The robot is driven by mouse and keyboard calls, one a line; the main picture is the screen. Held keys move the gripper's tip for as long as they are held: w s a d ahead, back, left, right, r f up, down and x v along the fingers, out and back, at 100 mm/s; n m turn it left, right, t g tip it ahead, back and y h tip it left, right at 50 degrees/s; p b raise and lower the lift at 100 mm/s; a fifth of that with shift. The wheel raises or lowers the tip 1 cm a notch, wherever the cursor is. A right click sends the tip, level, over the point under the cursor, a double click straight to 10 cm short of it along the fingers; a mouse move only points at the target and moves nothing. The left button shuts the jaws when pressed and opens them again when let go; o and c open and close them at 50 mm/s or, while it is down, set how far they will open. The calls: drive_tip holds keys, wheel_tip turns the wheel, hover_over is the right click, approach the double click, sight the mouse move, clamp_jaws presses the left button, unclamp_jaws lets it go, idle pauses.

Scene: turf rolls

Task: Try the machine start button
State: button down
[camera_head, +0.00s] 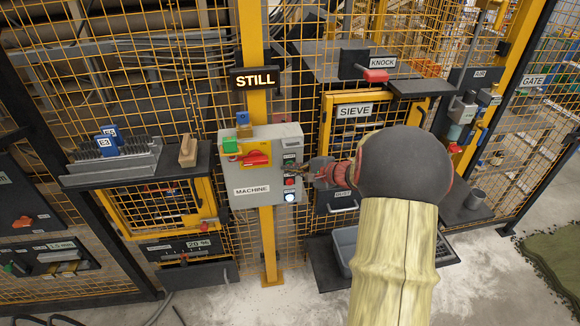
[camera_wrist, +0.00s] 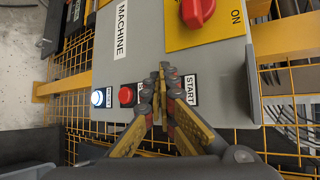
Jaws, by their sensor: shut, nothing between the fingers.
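The grey machine box (camera_head: 238,178) is mounted on a yellow post, with a label reading MACHINE. On its right side a START label (camera_wrist: 190,90) shows in the wrist view. My gripper (camera_wrist: 163,68) is shut and empty, its fingertips in front of the box face beside that label. The start button itself is hidden behind the fingers. I cannot tell whether the tips touch it. A red button (camera_wrist: 126,95) and a lit white lamp or button (camera_wrist: 98,98) sit in line with it. In the head view my gripper (camera_head: 290,168) reaches the box from the right.
A sign reading STILL (camera_head: 255,81) hangs above the box. A red switch handle (camera_head: 256,158) on a yellow plate, marked ON in the wrist view, sits near the fingers. Yellow mesh fencing stands behind. A shelf (camera_head: 120,175) is at left and the sieve cabinet (camera_head: 327,125) at right.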

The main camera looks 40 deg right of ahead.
idle(0.4)
drive_tip(key=shift+s+a+b, duration=0.35)
drive_tip(key=shift+s+a, duration=0.05)
drive_tip(key=shift+s, duration=0.3)
drive_tip(key=shift+s+a+b, duration=0.2)
drive_tip(key=shift+s+a, duration=0.25)
drive_tip(key=shift+s, duration=0.25)
drive_tip(key=shift+s+a+b, duration=0.2)
drive_tip(key=shift+s+a, duration=0.25)
drive_tip(key=shift+s, duration=0.3)
drive_tip(key=shift+s+a+b, duration=0.2)
drive_tip(key=shift+s+a, duration=0.25)
drive_tip(key=shift+s, duration=0.25)
